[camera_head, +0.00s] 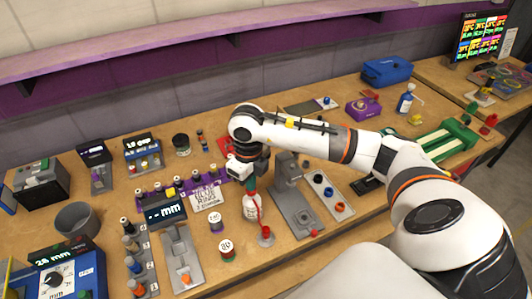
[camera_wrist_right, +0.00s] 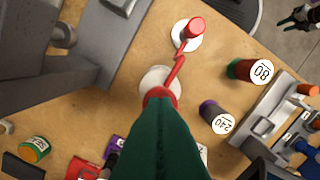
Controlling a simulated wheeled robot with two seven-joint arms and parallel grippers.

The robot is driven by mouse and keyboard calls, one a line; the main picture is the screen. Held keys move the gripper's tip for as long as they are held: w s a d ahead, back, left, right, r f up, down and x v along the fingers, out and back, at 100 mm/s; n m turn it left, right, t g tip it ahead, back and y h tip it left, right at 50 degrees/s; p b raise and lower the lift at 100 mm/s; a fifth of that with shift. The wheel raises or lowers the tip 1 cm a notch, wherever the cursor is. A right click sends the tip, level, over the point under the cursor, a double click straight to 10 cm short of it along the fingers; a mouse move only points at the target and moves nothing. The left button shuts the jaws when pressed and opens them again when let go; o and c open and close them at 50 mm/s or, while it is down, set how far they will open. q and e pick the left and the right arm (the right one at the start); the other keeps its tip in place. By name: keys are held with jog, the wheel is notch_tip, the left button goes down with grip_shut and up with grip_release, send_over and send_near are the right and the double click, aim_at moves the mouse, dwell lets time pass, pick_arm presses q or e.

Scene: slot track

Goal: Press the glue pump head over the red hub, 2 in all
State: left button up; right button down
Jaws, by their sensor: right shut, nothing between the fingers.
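The glue bottle (camera_head: 251,208) is white with a red pump head and stands upright near the bench's front edge. Its red nozzle (camera_wrist_right: 178,68) reaches toward the red hub (camera_wrist_right: 194,28), which sits on a round pale base (camera_wrist_right: 186,42). In the head view the red hub (camera_head: 266,232) is just right of and in front of the bottle. My right gripper (camera_head: 250,184) points down with shut, empty green fingers directly over the pump head. The fingertips (camera_wrist_right: 160,104) hide part of it; I cannot tell whether they touch. A dark shape at the wrist view's top right may be my left gripper (camera_wrist_right: 298,18).
A grey press stand (camera_head: 292,195) is close on the right, with a tray of rings (camera_head: 327,192) beyond. Labelled jars (camera_head: 227,250) stand to the left, near a grey slotted fixture (camera_head: 180,258). A "Blue ring" sign (camera_head: 207,198) is behind them.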

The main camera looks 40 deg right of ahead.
jog(key=shift+f+b, duration=0.35)
jog(key=shift+f, duration=0.2)
jog(key=shift+s, duration=0.1)
jog(key=shift+r, duration=0.2)
jog(key=shift+r+p, duration=1)
jog(key=shift+r, duration=0.35)
jog(key=shift+f, duration=0.2)
